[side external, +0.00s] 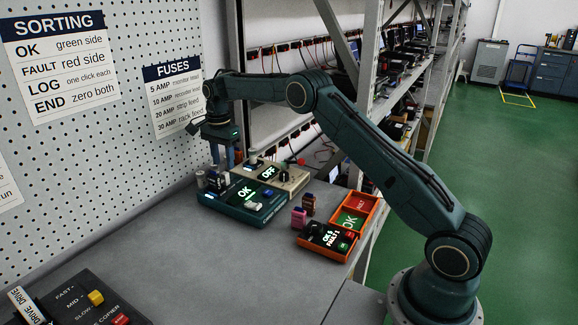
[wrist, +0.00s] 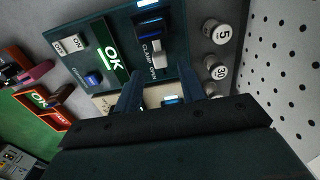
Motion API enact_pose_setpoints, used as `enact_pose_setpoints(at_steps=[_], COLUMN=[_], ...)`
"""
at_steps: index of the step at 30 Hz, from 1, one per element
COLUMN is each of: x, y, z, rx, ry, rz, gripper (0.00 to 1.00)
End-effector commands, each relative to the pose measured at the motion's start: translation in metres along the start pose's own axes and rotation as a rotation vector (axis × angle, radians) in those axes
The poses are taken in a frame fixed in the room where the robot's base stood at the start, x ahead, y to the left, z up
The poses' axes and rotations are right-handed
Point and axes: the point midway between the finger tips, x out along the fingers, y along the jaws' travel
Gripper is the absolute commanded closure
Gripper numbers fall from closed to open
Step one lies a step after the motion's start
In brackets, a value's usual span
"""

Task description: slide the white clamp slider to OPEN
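The white clamp slider (wrist: 157,58) sits on the teal tester (wrist: 122,18), beside its CLAMP OPEN lettering, in the wrist view. A dark block with a blue part lies right above it in that picture. In the side view the teal tester (side external: 228,209) shows a lit OK screen, but I cannot make out the slider clearly. My gripper (wrist: 157,84) is open and empty, its two fingers apart and pointing down. In the wrist view the slider appears just beyond the fingertips. In the side view my gripper (side external: 223,160) hangs above the far-left end of the testers.
White cylinders marked 5 (wrist: 216,32) and 30 (wrist: 214,71) stand close beside the tester. A beige OFF unit (side external: 290,184) adjoins it. Orange trays (side external: 325,255) and a pink block (side external: 298,217) lie to the right. The pegboard (side external: 120,130) is close.

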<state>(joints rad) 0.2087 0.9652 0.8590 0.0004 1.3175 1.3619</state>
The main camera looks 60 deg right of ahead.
Motion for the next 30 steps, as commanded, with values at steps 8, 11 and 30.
enact_pose_setpoints(at_steps=[8, 11, 30], x=[0.039, 0.048, 0.057], y=[0.0, 0.0, 0.0], z=[0.0, 0.0, 0.0], rx=[0.0, 0.0, 0.0], ry=[0.0, 0.0, 0.0], rz=[0.002, 0.002, 0.0], gripper=[0.6, 0.6, 0.93])
